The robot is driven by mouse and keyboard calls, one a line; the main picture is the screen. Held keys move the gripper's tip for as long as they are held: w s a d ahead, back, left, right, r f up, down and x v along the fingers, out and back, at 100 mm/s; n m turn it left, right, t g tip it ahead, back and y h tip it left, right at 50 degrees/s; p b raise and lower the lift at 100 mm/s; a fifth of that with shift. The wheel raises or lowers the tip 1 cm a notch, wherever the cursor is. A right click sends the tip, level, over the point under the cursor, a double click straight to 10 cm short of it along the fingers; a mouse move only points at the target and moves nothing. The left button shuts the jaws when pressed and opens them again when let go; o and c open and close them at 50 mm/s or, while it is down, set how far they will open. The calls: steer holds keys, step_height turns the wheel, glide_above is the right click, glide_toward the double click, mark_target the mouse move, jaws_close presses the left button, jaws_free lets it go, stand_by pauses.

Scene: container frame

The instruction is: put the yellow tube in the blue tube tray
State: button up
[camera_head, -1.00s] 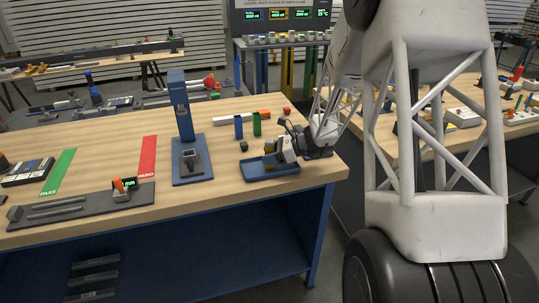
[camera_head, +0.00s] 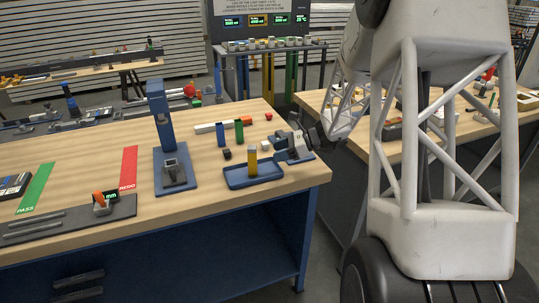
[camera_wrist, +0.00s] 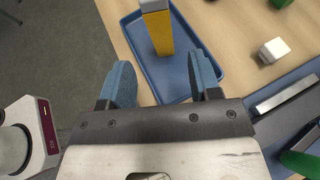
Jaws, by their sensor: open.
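The yellow tube (camera_head: 252,164) stands upright in the blue tube tray (camera_head: 236,184) near the table's right front edge. In the wrist view the yellow tube (camera_wrist: 160,32) has a grey-white top end and stands on the floor of the blue tray (camera_wrist: 135,33). My gripper (camera_head: 281,154) is to the right of the tube, apart from it. In the wrist view my gripper (camera_wrist: 163,80) has its two blue fingers spread with nothing between the tips, and the tube is beyond them.
A blue tube (camera_head: 220,135) and a green tube (camera_head: 239,131) stand behind the tray. A dark cube (camera_head: 226,154), a white cube (camera_head: 266,146) and a red cube (camera_head: 269,115) lie nearby. A blue post stand (camera_head: 160,120) is left of the tray.

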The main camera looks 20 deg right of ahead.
steer(key=shift+v, duration=0.95)
steer(key=s+a+r+n+g+h, duration=0.25)
steer(key=s+a+r+n, duration=0.25)
steer(key=s+a, duration=0.3)
steer(key=s+a+r+n+g+h, duration=0.2)
steer(key=s+a+r+n+h, duration=0.15)
steer(key=s+a+n, duration=0.45)
steer(key=s+r+n+t+h, duration=0.2)
steer(key=s+n, duration=0.7)
steer(key=s, duration=1.3)
steer(key=shift+a+r+h, duration=0.45)
steer(key=shift+r+h, duration=0.55)
steer(key=shift+h, duration=1.3)
steer(key=shift+s, duration=0.1)
